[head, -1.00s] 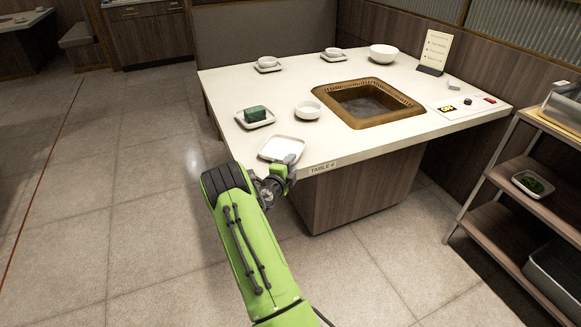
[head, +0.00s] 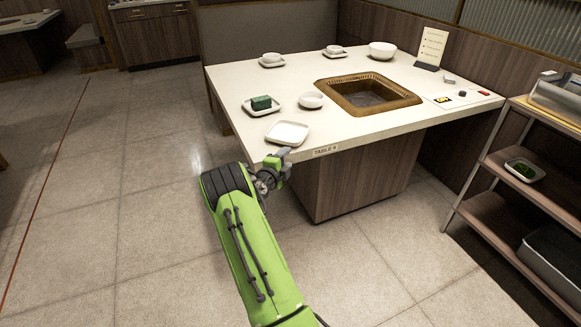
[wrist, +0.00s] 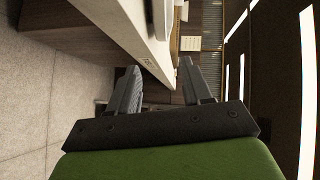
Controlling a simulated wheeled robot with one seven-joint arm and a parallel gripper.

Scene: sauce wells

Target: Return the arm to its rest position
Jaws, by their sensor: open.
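My gripper (head: 280,154) is at the front left corner of the white table (head: 385,130), next to the empty square plate (head: 288,132), at the end of my outstretched green arm. In the wrist view its two grey fingers (wrist: 158,88) stand apart with nothing between them. The table edge (wrist: 140,45) runs past the fingers in that view. In the head view the fingertips are small, and I cannot tell whether they touch the table.
A plate with a green block (head: 261,103) and a small bowl (head: 311,100) stand near the square plate. A brown-rimmed well (head: 340,100) is set in the table. A shelf rack (head: 500,190) stands at the right. The floor at left (head: 100,220) is clear.

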